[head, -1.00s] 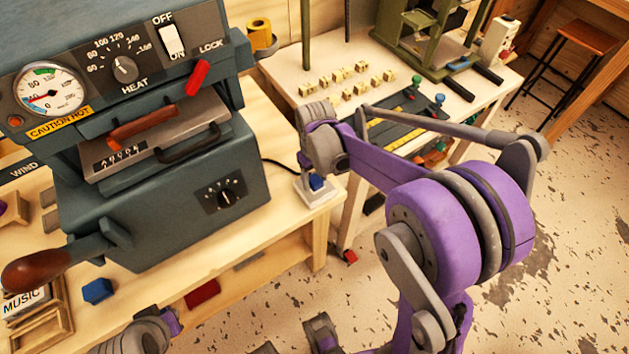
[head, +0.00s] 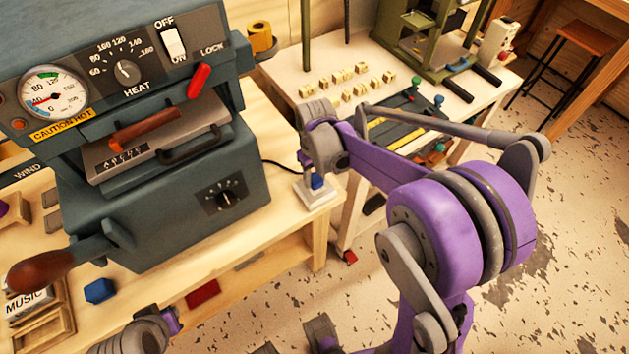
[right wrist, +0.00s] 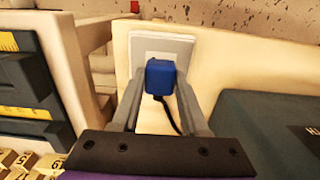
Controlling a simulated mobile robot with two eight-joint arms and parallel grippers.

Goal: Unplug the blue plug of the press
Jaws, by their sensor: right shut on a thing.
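The blue plug (head: 317,182) is at the white socket plate (head: 325,193) on the right end of the wooden bench, beside the grey press (head: 180,205). In the right wrist view the blue plug (right wrist: 160,75) sits between the two grey fingers, in front of the white plate (right wrist: 172,47). My right gripper (right wrist: 159,85) is shut on the plug. A dark cord hangs from the plug. I cannot tell whether the plug is fully seated or slightly off the plate. My left gripper's fingers are not visible; only part of that arm shows at the bottom left.
A red lever (head: 198,80) and a wood-handled lever (head: 40,270) stick out from the press. A blue hexagonal block (head: 100,290) lies on the bench front. Behind, another table holds small lettered cubes (head: 343,76) and a green press (head: 425,40).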

